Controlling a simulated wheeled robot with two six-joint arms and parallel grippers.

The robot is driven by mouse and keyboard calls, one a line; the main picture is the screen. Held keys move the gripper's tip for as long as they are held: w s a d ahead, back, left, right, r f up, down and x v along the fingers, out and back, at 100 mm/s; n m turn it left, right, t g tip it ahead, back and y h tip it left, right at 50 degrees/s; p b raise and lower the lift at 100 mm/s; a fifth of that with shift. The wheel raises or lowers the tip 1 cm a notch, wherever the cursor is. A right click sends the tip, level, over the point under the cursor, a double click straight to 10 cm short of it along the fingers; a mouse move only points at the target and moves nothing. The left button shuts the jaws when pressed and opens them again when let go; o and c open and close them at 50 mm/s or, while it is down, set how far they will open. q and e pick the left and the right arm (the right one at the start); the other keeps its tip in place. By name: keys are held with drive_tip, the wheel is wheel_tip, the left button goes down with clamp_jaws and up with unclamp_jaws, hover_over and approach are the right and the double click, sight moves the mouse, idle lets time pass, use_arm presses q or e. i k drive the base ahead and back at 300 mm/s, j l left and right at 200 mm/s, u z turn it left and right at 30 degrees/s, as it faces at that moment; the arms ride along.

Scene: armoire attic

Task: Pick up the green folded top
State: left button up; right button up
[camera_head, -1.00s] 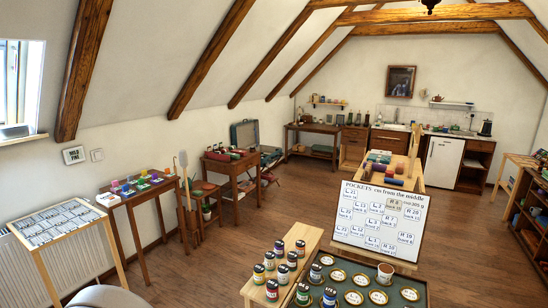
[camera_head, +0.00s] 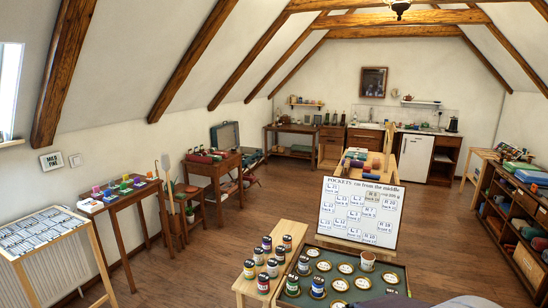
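I cannot single out the green folded top with certainty. A flat green item (camera_head: 519,166) lies on top of the shelf unit at the right edge of the view, beside a blue item (camera_head: 533,177). Teal-green soft-looking items (camera_head: 531,233) sit in a lower compartment of the same shelf unit (camera_head: 497,203). They are small, and I cannot tell if any is a folded top. Neither gripper shows. A grey rounded shape at the bottom edge, right of the middle, may be part of my arm.
A green tray table (camera_head: 398,268) with round labelled spots, jars and a sign board (camera_head: 358,210) stands in front. A small wooden table (camera_head: 245,285) with several jars adjoins it. Side tables line the left wall. Wooden floor (camera_head: 440,225) is clear between the tray and the right shelf.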

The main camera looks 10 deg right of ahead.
sight(215, 159)
drive_tip(key=u, duration=0.2)
drive_tip(key=i+u, duration=0.35)
drive_tip(key=i, duration=0.3)
drive_tip(key=i+u, duration=0.3)
drive_tip(key=i, duration=0.8)
drive_tip(key=i+j+z, duration=0.15)
drive_tip(key=i, duration=0.4)
drive_tip(key=i+j, duration=0.1)
drive_tip(key=i, duration=0.4)
drive_tip(key=i+l+z, duration=0.25)
drive_tip(key=i+z, duration=0.15)
drive_tip(key=i, duration=0.15)
drive_tip(key=i+z, duration=0.4)
drive_tip(key=i, duration=0.2)
drive_tip(key=i+z, duration=0.4)
drive_tip(key=i, duration=0.2)
drive_tip(key=i+l+u, duration=0.1)
drive_tip(key=i+u, duration=0.15)
drive_tip(key=i, duration=0.55)
